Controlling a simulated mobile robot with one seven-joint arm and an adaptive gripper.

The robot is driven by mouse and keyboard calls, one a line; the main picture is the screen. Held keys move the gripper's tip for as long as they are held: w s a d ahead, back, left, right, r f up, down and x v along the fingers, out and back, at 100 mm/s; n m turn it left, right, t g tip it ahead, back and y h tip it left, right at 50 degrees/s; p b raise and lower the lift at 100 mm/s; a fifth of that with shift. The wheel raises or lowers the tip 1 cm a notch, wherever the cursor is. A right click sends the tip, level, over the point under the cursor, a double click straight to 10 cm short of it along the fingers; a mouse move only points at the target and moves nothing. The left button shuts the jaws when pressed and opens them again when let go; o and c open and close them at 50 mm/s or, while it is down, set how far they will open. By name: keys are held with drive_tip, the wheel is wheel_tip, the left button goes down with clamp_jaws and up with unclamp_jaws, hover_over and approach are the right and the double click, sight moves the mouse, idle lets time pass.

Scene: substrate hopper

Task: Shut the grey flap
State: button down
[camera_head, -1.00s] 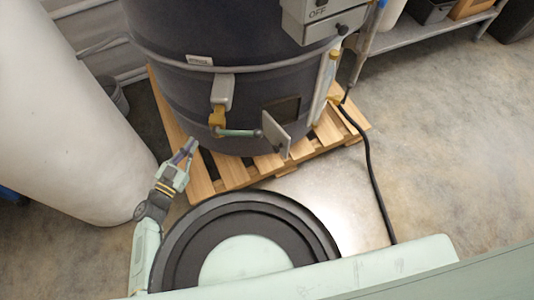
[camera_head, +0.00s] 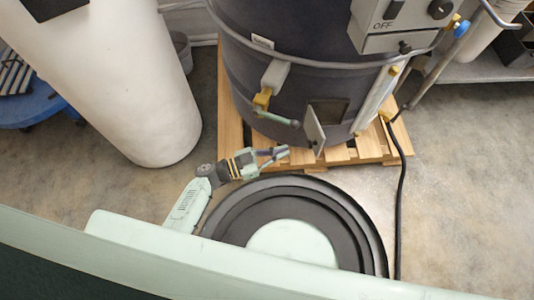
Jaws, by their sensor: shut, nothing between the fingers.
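The grey flap (camera_head: 314,131) is a small plate on the lower front of the dark hopper (camera_head: 290,75). It stands open, swung out from the left side of a dark rectangular opening (camera_head: 330,109). My gripper (camera_head: 284,153) is shut and empty, low in front of the hopper. It points right, to the left of the flap and a little below it in the picture, with a small gap between them. None of the flap is hidden by my gripper.
A pale green bar (camera_head: 281,118) with a yellow-ended fitting sits just left of the flap. The hopper stands on a wooden pallet (camera_head: 232,122). A black cable (camera_head: 401,200) runs down at right. A big white cylinder (camera_head: 135,85) stands at left.

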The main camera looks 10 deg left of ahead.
sight(310, 133)
drive_tip(key=p+x, duration=0.1)
drive_tip(key=x, duration=0.4)
drive_tip(key=shift+w+d, duration=0.2)
drive_tip(key=shift+d, duration=0.15)
drive_tip(key=shift+d+p, duration=0.15)
drive_tip(key=shift+p, duration=0.15)
drive_tip(key=shift+d+n+t+y+p, duration=0.2)
drive_tip(key=shift+n+t+y+p, duration=0.1)
drive_tip(key=shift+t, duration=0.1)
